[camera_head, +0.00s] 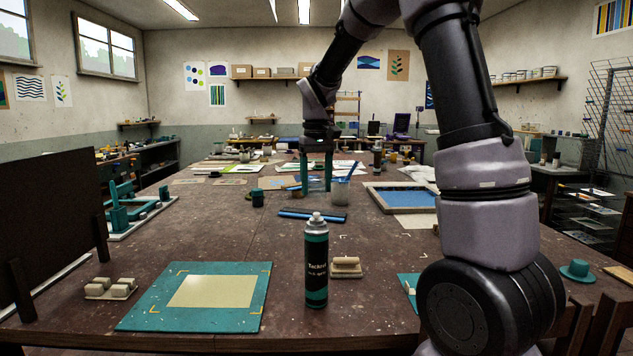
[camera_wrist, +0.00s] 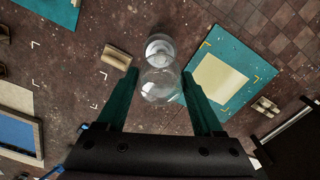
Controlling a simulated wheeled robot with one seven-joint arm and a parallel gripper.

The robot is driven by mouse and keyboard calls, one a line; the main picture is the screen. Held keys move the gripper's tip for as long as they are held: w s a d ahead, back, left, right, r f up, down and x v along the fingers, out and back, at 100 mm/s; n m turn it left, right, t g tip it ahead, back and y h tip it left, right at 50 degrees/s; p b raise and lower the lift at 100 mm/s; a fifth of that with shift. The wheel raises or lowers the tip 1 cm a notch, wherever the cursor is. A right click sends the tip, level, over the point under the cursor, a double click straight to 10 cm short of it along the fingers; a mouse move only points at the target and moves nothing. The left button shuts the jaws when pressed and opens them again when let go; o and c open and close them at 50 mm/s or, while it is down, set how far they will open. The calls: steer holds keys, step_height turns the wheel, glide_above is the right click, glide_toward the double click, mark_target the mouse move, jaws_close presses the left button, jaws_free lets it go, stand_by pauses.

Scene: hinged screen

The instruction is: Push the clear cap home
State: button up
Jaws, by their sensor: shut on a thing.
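A black and teal spray can (camera_head: 316,270) with a pale nozzle on top stands upright near the front middle of the table. My gripper (camera_head: 316,188) has two teal fingers pointing down and is shut on the clear cap (camera_head: 316,184), which is hard to see against the background. In the wrist view the cap (camera_wrist: 158,90) shows as a clear round shape between the fingers of my gripper (camera_wrist: 160,74). The can's round top (camera_wrist: 160,47) shows just beyond it, partly overlapped by it. The cap is apart from the can, raised and farther back in the head view.
A teal mat with a pale sheet (camera_head: 250,314) lies left of the can. A small wooden block (camera_head: 346,266) stands close to its right. A dark upright panel (camera_head: 50,220) stands at the left edge. Blue-black bars (camera_head: 312,215) lie behind the can.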

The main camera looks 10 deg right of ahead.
mark_target(317, 213)
steer(key=shift+f, duration=1.95)
steer(key=shift+f, duration=0.15)
steer(key=shift+f, duration=1.6)
steer(key=o, duration=1.5)
steer(key=shift+f, duration=0.1)
steer(key=shift+o, duration=0.2)
